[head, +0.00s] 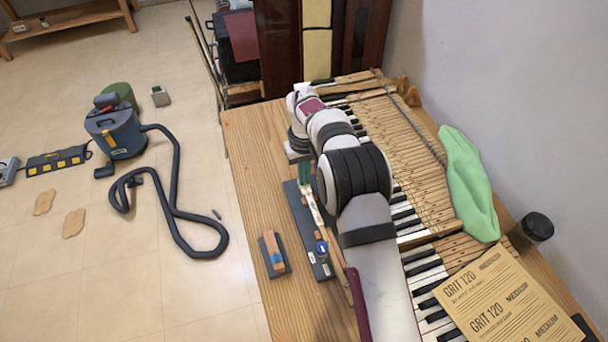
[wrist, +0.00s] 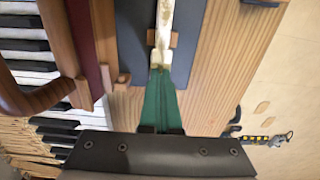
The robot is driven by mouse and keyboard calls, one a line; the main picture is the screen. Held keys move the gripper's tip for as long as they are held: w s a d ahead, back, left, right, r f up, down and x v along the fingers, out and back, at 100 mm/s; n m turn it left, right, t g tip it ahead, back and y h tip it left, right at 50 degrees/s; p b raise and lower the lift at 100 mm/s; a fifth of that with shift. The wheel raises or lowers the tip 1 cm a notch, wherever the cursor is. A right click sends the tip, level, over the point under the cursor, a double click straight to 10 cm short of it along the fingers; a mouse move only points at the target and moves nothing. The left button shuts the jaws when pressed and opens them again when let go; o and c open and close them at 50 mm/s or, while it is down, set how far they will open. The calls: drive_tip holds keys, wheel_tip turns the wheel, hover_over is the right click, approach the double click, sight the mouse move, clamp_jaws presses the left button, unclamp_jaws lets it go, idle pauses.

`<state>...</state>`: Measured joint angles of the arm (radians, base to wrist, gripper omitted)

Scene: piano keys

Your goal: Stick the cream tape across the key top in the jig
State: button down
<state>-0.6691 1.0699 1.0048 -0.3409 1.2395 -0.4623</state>
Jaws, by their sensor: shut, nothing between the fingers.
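A dark grey jig board (head: 297,203) lies on the wooden bench, with a pale narrow key (head: 315,212) along it. In the wrist view the key (wrist: 164,22) runs over the dark board (wrist: 134,25) and a small wooden block. My gripper (head: 305,184) has green fingers, closed together and empty. In the wrist view its fingertips (wrist: 160,72) are at the near end of the visible key. A mottled cream patch (wrist: 160,57) shows there; I cannot tell whether it is the tape or the key's surface. The fingers hide the key beyond it.
A small dark tray with an orange and blue block (head: 274,252) sits left of the jig. The piano keyboard (head: 426,278) and my arm are to its right. Sandpaper sheets (head: 497,300) and a green cloth (head: 466,185) lie farther right.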

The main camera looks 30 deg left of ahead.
drive_tip(key=shift+f, duration=0.1)
drive_tip(key=c, duration=1.1)
unclamp_jaws()
drive_tip(key=shift+o, duration=0.2)
drive_tip(key=shift+r, duration=3.05)
